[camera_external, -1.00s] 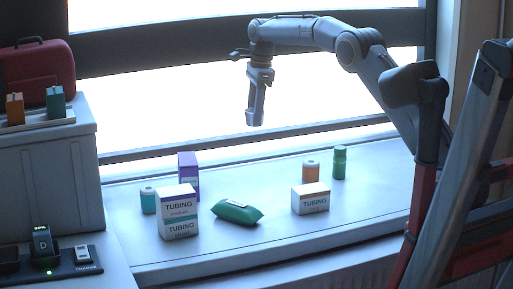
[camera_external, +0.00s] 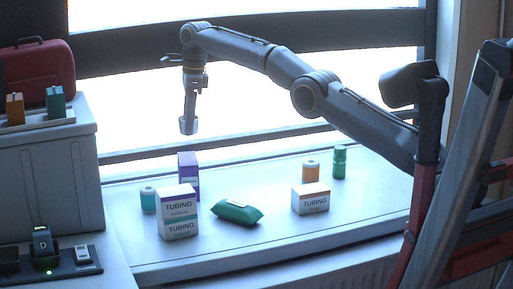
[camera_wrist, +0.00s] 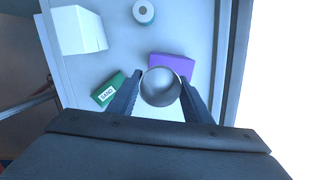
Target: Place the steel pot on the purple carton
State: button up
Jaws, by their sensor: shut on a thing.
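My gripper (camera_external: 188,118) points down above the sill, shut on the steel pot (camera_external: 188,127). In the wrist view the pot (camera_wrist: 160,87) is a round grey vessel between the two fingers (camera_wrist: 160,95). The purple carton (camera_external: 188,177) stands upright on the sill below the pot, partly hidden by the tubing boxes in the external view. In the wrist view the carton's purple top (camera_wrist: 173,64) shows just beyond the pot, which covers part of it. The pot is clearly apart from the carton, with a gap of air between them.
Two stacked tubing boxes (camera_external: 177,214) and a teal roll (camera_external: 148,200) stand close to the carton. A green pouch (camera_external: 237,212) lies to the right. A single box (camera_external: 310,199), an orange roll (camera_external: 311,171) and a green bottle (camera_external: 339,162) stand farther right.

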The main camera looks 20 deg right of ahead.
jog(key=shift+f+b, duration=0.75)
jog(key=shift+b, duration=0.15)
jog(key=shift+f+p, duration=1.45)
jog(key=shift+f, duration=2.15)
jog(key=o, duration=1.1)
jog(key=shift+f, duration=0.15)
jog(key=shift+c, duration=0.2)
jog(key=r+b, duration=0.1)
jog(key=r, duration=0.2)
jog(key=r+b, duration=0.1)
jog(key=r, duration=0.2)
jog(key=d+r+b, duration=0.1)
jog(key=r, duration=0.2)
jog(key=shift+s+d+r, duration=0.1)
jog(key=shift+r, duration=0.3)
jog(key=shift+s+d+r, duration=0.1)
jog(key=shift+d+r, duration=0.05)
jog(key=shift+r, duration=1.05)
